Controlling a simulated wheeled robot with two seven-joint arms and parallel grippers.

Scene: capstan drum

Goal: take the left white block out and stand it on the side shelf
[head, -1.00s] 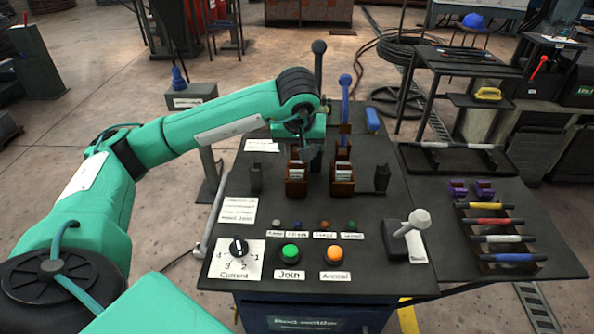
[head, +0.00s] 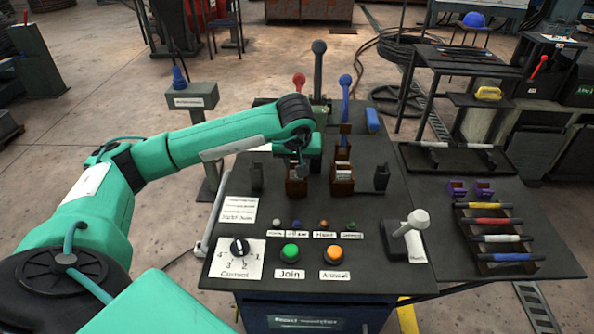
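Two brown holders stand side by side on the dark bench top: a left holder (head: 297,187) and a right holder (head: 342,187). A small pale patch shows at the left holder's upper part, under my gripper; I cannot tell whether it is the left white block or a label. My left gripper (head: 302,170) points down at the left holder, its tips at or just above the holder's top. The tips are small and dark, so whether they are open or shut on anything is unclear. My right gripper is not in view. I cannot tell which surface is the side shelf.
A red lever (head: 299,81), a grey lever (head: 319,60) and a blue lever (head: 345,82) rise behind the holders. A green button (head: 290,251), an orange button (head: 334,253) and a white-handled lever (head: 412,224) are in front. Coloured rods (head: 490,222) lie on the right side table.

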